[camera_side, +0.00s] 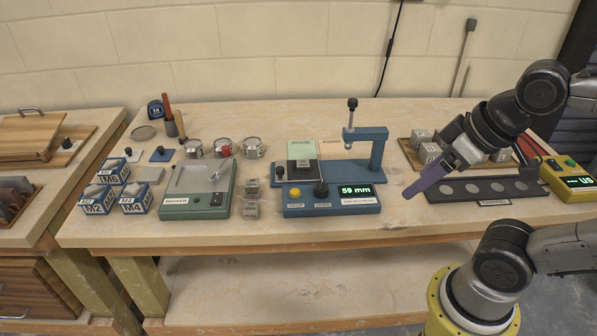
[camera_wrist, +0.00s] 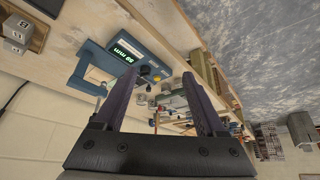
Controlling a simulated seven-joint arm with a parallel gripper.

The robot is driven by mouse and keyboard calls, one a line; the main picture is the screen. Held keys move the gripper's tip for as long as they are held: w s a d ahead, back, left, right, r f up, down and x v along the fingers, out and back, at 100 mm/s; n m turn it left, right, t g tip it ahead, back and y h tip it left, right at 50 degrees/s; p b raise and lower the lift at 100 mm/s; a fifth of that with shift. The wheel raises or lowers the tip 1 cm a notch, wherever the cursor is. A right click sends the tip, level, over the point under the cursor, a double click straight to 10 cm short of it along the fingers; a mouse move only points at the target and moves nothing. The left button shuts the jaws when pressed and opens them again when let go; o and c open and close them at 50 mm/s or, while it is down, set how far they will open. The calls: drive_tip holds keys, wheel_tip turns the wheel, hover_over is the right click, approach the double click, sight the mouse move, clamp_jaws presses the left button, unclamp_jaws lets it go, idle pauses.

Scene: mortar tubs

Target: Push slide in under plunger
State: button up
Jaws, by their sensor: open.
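The blue tester (camera_side: 330,207) stands on the bench, with a green display reading 59 mm. At its right rises a blue bracket holding the plunger (camera_side: 352,115), a vertical rod with a black knob, raised. The tester (camera_wrist: 112,62) also shows in the wrist view, left of my fingers. My gripper (camera_side: 412,192) has purple fingers, is open and empty, and hangs right of the tester, apart from it. In the wrist view its fingers (camera_wrist: 157,72) stand apart.
A dark strip with round discs (camera_side: 470,188) and a wooden tray with grey blocks (camera_side: 428,152) lie right of the tester. A green shaker (camera_side: 197,190), two grey cubes (camera_side: 251,208) and tins (camera_side: 223,147) stand left. A yellow meter (camera_side: 570,185) is far right.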

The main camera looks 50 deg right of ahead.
drive_tip(key=shift+c, duration=0.8)
drive_tip(key=shift+s, duration=0.2)
drive_tip(key=shift+c, duration=0.3)
drive_tip(key=w+r, duration=0.9)
drive_tip(key=r, duration=0.1)
drive_tip(key=g, duration=0.6)
hover_over(280, 168)
wheel_tip(280, 168, down, 14)
wheel_tip(280, 168, down, 14)
drive_tip(key=shift+r, duration=0.15)
